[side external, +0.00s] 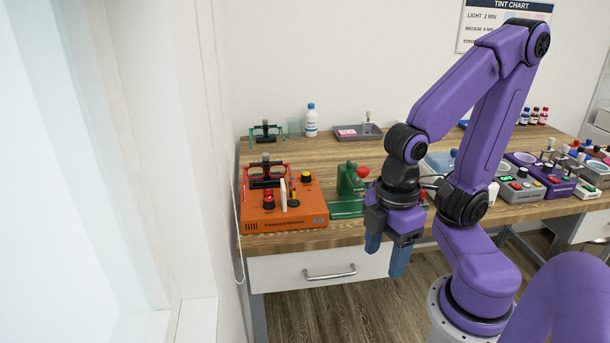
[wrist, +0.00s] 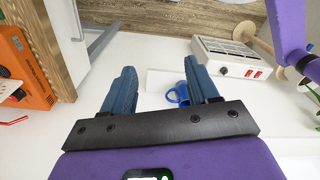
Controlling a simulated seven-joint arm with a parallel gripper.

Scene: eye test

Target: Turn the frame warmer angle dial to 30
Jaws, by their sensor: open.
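An orange box (side external: 285,213) with dials on top stands at the left end of the wooden desk. Its front label is too small to read, so I cannot confirm it is the frame warmer. No dial markings or angle can be read. My gripper (side external: 386,252) is open and empty, pointing down in front of the desk edge, right of the box and apart from it. In the wrist view, its blue fingers (wrist: 159,70) are spread; the orange box (wrist: 25,72) shows at left.
A green stand with a red ball (side external: 350,185) is between the box and my gripper. A white drawer (side external: 325,272) with a handle is below. Behind are a bottle (side external: 311,122) and grey tray (side external: 357,132). The wrist view shows a white switch box (wrist: 232,62) and blue mug (wrist: 178,95).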

